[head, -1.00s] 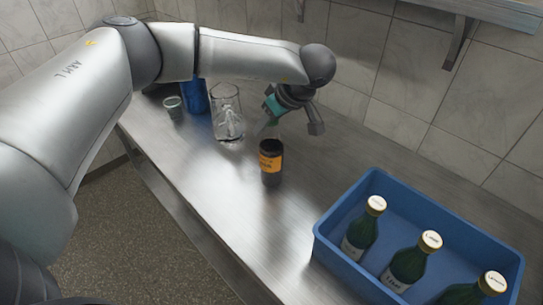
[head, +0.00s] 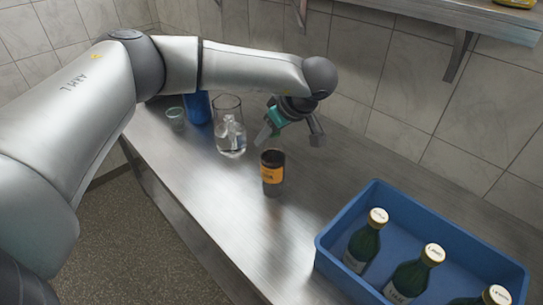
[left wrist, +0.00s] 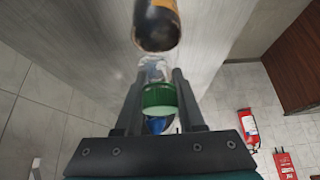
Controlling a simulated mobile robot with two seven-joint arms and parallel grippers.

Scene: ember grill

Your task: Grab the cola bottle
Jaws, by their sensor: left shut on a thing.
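A dark bottle with an orange label (head: 271,173) stands upright on the steel counter; its dark end and orange label also show at the top of the left wrist view (left wrist: 157,27). I take it for the cola bottle; its label is too small to read surely. My left gripper (head: 266,134) is above the counter, just behind this bottle and apart from it. In the left wrist view a green thing (left wrist: 160,98) shows between the two fingers, which are shut on it. I cannot tell what it is. My right gripper is not in view.
A clear glass pitcher (head: 230,143), a blue canister (head: 197,107) and a small jar (head: 175,117) stand farther left on the counter (head: 215,190). A blue crate (head: 335,240) at the lower right holds green bottles. A wall shelf (head: 470,18) hangs at the upper right.

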